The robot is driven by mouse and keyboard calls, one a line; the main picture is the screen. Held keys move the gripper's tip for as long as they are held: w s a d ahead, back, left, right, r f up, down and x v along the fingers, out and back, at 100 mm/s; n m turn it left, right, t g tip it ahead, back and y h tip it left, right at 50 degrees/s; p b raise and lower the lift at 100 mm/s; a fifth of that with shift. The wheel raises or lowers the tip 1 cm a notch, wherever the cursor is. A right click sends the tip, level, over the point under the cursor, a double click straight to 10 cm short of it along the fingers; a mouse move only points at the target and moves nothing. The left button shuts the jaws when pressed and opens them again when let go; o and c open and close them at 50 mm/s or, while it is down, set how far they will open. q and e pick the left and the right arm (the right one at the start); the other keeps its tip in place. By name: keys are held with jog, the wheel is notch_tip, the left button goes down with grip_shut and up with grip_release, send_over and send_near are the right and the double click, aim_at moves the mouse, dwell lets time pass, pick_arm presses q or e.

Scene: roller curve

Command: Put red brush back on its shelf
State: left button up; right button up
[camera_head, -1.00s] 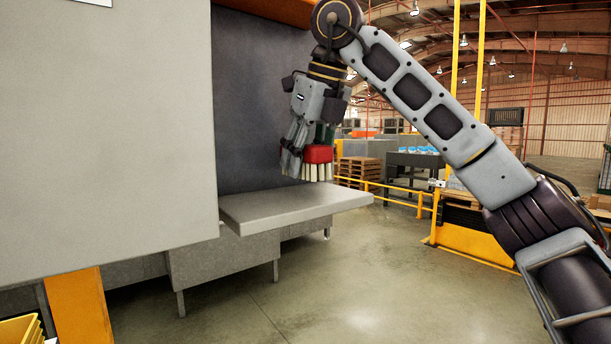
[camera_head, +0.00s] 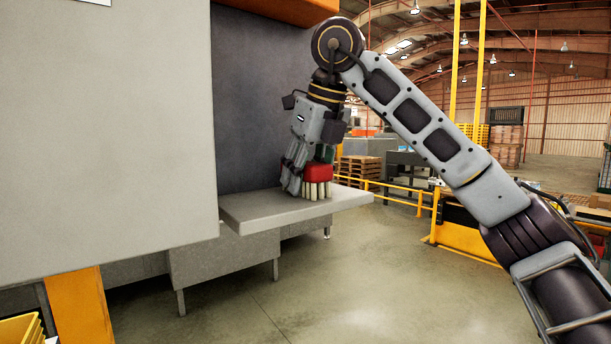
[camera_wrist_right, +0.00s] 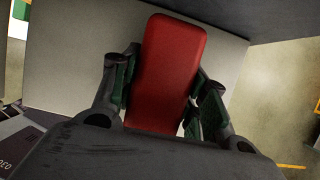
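The red brush (camera_head: 318,173) has a red block on top and pale bristles pointing down. It is upright, and its bristles are at the top of the grey shelf (camera_head: 262,211), seemingly touching it. My right gripper (camera_head: 305,175) points down and is shut on the brush. In the right wrist view the red block (camera_wrist_right: 168,75) sits between the two green-padded fingers of the right gripper (camera_wrist_right: 166,85), with the pale shelf (camera_wrist_right: 75,50) behind it. My left gripper is not in view.
A large grey panel (camera_head: 105,140) fills the left side. A dark wall (camera_head: 262,100) rises behind the shelf. A yellow railing (camera_head: 400,197) and grey table (camera_head: 408,165) stand beyond. The shelf's front and right parts are bare.

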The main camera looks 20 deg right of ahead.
jog(key=o, duration=0.4)
jog(key=shift+r, duration=0.2)
jog(key=shift+v, duration=6)
jog(key=shift+w, duration=0.1)
